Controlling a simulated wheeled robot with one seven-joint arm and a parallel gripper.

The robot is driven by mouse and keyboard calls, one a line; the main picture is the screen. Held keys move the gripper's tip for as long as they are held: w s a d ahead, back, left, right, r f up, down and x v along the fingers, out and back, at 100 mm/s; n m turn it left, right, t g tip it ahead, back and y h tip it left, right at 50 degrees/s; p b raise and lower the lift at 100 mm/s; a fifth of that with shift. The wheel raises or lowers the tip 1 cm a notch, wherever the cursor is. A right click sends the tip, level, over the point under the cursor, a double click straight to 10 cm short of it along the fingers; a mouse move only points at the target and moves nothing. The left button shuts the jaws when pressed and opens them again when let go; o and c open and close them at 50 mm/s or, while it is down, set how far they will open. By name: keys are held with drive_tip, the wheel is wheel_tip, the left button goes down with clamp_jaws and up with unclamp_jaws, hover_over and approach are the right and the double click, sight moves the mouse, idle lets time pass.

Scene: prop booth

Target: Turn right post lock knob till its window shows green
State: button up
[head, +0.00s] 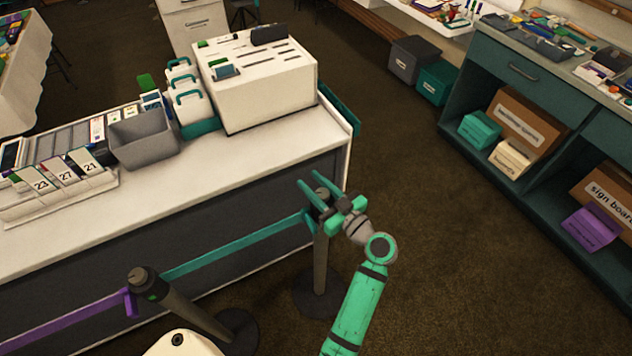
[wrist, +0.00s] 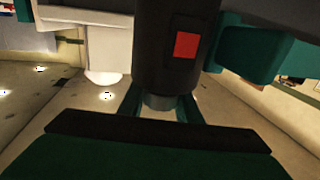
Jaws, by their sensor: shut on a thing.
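The right post (head: 321,262) stands by the counter's front corner, with the teal belt (head: 235,248) running from it to the left post. In the head view my gripper (head: 318,192) covers the post's top. In the wrist view the dark post head (wrist: 150,60) has a square window (wrist: 186,45) that shows red. Below it, the grey knob (wrist: 161,102) sits between the two teal fingers of my gripper (wrist: 161,108), which is shut on it. The knob's far side is hidden.
The white counter (head: 200,185) lies left of my gripper, carrying a slotted box (head: 265,90) and a grey bin (head: 145,140). Open carpet (head: 455,240) lies to the right, before the teal shelves (head: 520,75).

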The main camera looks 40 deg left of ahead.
drive_tip(key=n+g, duration=0.1)
drive_tip(key=g, duration=0.1)
drive_tip(key=s+n+g, duration=0.1)
drive_tip(key=n+g, duration=0.1)
drive_tip(key=g, duration=0.1)
drive_tip(key=n+g, duration=0.1)
drive_tip(key=g, duration=0.1)
drive_tip(key=shift+s+f+n+g, duration=0.1)
drive_tip(key=shift+s+n+g, duration=0.2)
drive_tip(key=shift+n, duration=0.1)
drive_tip(key=shift+s+g, duration=0.1)
drive_tip(key=shift+g, duration=0.2)
drive_tip(key=o, duration=1.1)
drive_tip(key=shift+c, duration=0.2)
drive_tip(key=v, duration=1)
drive_tip(key=shift+d+r, duration=0.2)
drive_tip(key=shift+d, duration=0.15)
